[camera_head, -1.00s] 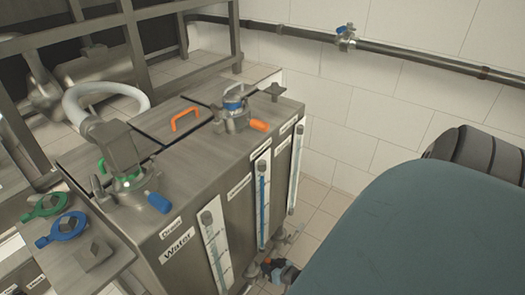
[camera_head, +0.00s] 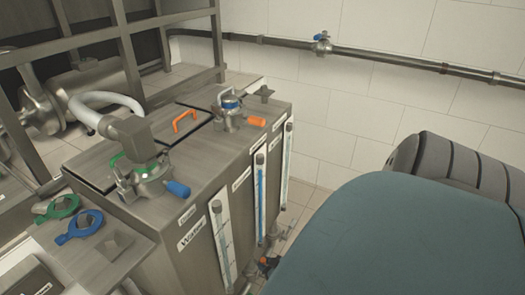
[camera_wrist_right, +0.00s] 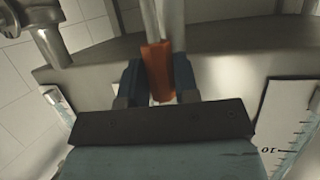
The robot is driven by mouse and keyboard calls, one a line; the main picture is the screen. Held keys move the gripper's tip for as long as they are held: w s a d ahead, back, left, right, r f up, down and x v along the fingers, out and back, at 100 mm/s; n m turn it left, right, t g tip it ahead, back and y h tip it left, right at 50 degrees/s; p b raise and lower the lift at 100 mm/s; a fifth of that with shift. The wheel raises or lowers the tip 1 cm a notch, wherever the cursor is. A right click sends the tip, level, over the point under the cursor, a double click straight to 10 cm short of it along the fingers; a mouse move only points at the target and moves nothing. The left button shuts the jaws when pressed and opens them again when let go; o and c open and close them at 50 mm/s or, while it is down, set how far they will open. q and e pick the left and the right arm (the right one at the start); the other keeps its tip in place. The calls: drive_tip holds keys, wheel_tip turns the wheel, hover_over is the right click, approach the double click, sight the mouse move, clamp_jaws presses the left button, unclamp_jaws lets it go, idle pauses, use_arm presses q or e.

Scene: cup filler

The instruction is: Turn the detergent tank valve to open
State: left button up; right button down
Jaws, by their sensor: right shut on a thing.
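The steel tank (camera_head: 160,215) stands at the centre of the head view with labels and upright level gauges on its front. An orange valve handle (camera_wrist_right: 158,72) sits between my right gripper's dark blue fingers (camera_wrist_right: 157,85) in the right wrist view. The right gripper is shut on it. The valve body is mostly hidden there. My left gripper is not in view.
A blue-handled valve (camera_head: 178,188) and an orange-handled valve (camera_head: 256,121) are on the tank top. Green (camera_head: 62,207) and blue (camera_head: 78,226) ring handles lie at the left.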

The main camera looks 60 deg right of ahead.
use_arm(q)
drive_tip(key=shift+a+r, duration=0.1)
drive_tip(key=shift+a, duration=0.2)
use_arm(e)
drive_tip(key=shift+w+a, duration=0.1)
drive_tip(key=shift+w, duration=0.15)
drive_tip(key=c, duration=0.9)
unclamp_jaws()
drive_tip(key=shift+o, duration=0.2)
drive_tip(key=shift+s, duration=0.1)
